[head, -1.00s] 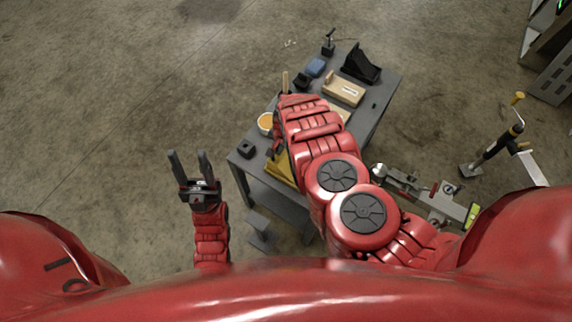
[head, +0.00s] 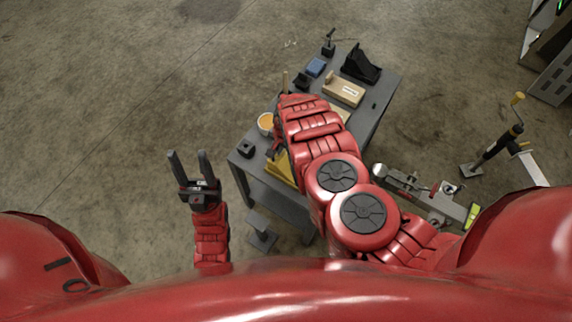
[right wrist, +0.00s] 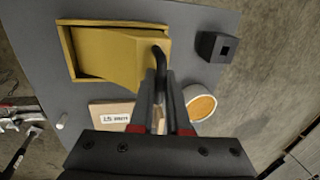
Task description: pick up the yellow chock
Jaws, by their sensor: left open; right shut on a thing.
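The yellow chock (right wrist: 118,50) lies on the grey table in the right wrist view, with a black curved handle at its right end. In the head view only part of the chock (head: 281,170) shows beside my right arm. My right gripper (right wrist: 160,78) is shut on the chock's black handle, and its fingers hide part of it. I cannot tell any gap between chock and table. In the head view my right gripper is mostly hidden by its own arm. My left gripper (head: 187,156) is open and empty, left of the table and apart from it.
The grey table (head: 378,112) also holds a round tub with orange contents (right wrist: 201,104), a small black block (right wrist: 216,46), a labelled wooden block (head: 343,89), a black chock-like piece (head: 361,64) and a blue item (head: 316,67). Trailer couplings stand at right. The floor at left is clear.

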